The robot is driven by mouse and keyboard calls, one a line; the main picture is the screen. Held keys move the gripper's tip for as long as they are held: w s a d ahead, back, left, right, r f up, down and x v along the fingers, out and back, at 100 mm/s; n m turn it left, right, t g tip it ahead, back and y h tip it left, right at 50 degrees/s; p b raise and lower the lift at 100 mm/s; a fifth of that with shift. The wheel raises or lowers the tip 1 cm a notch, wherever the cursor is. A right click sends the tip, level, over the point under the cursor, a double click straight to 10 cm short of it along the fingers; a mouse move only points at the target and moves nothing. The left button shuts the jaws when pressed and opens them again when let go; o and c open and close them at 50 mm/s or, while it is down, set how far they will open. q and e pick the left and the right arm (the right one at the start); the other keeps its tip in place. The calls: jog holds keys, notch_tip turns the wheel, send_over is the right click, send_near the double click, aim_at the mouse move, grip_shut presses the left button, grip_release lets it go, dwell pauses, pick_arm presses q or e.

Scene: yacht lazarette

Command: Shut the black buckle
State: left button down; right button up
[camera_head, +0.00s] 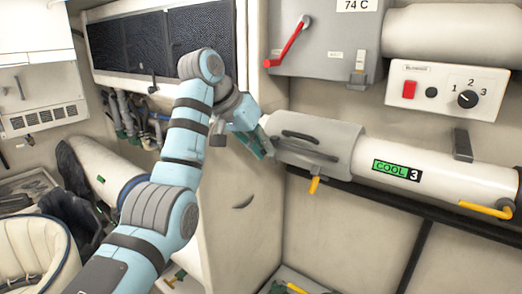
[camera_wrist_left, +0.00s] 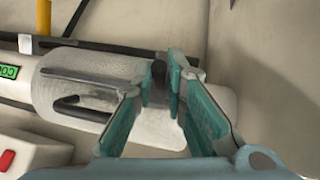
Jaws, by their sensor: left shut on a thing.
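A grey jacket (camera_head: 325,143) is wrapped around a pale horizontal cylinder. Black fittings lie on the jacket: a raised black bar (camera_head: 300,136) and a long black strip (camera_head: 306,153) below it. In the left wrist view the jacket (camera_wrist_left: 110,95) is left of my fingers. My left gripper (camera_head: 266,140) is at the jacket's left end in the head view. In the wrist view its teal fingers (camera_wrist_left: 167,78) close on a dark piece (camera_wrist_left: 158,73), which looks like part of the black buckle. The fingers hide most of it, and I cannot tell the buckle's position. My right gripper is not in view.
The cylinder carries a green "COOL 3" label (camera_head: 397,170). Yellow handles (camera_head: 314,185) (camera_head: 487,209) hang below it. A control box with a dial (camera_head: 450,90) and a grey panel with a red lever (camera_head: 287,43) are above. A pale cabinet wall (camera_head: 240,205) stands beneath my left gripper.

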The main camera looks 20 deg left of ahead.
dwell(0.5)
pick_arm(q)
jog(key=c, duration=1.7)
grip_release()
jog(key=shift+w+d, duration=0.15)
jog(key=shift+o, duration=0.2)
